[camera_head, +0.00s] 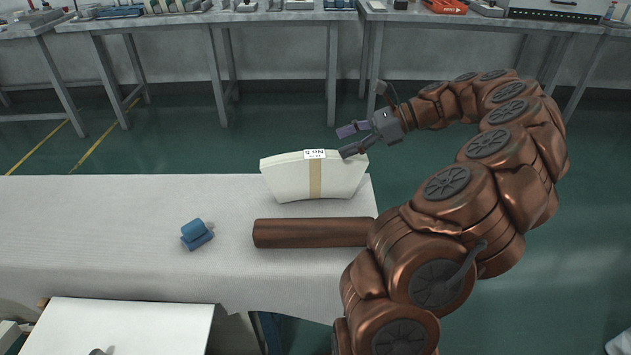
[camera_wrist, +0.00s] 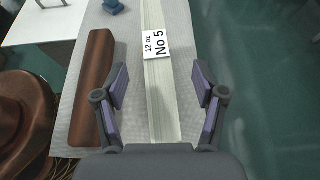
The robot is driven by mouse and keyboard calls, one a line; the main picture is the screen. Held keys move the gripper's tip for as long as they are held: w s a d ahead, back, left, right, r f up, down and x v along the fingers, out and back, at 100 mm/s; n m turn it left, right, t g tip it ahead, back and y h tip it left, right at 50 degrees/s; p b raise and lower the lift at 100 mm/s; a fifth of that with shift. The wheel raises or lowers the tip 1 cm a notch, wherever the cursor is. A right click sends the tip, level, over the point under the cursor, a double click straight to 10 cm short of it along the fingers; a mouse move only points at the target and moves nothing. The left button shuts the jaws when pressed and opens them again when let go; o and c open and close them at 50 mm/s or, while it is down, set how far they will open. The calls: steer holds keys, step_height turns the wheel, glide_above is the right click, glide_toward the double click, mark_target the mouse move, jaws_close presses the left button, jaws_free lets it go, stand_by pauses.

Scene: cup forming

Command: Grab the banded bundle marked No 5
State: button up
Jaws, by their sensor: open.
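The bundle marked No 5 (camera_head: 290,180) is a white fan-shaped stack with a tan band around its middle. It stands on the white-covered table near its right end. Its label reads "12 oz No 5" in the wrist view (camera_wrist: 156,45). My gripper (camera_head: 352,140) is open and empty at the bundle's upper right end. In the wrist view my gripper's two fingers (camera_wrist: 160,90) stand either side of the bundle's long top edge, apart from it. Whether the fingertips reach below the top edge cannot be told.
A brown cylinder (camera_head: 310,232) lies on the table (camera_head: 100,220) in front of the bundle. A small blue object (camera_head: 197,235) is to its left. Workbenches (camera_head: 200,20) with equipment stand at the back.

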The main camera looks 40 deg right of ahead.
mark_target(319, 155)
steer(key=shift+x, duration=1.05)
steer(key=b+x, duration=0.1)
steer(key=x, duration=0.1)
steer(key=b+x, duration=0.1)
steer(key=x, duration=0.1)
steer(key=shift+s+a+f, duration=0.25)
steer(key=shift+f, duration=0.05)
steer(key=shift+w+a+f, duration=0.1)
steer(key=shift+w+a, duration=0.15)
steer(key=shift+c, duration=0.3)
jaws_close()
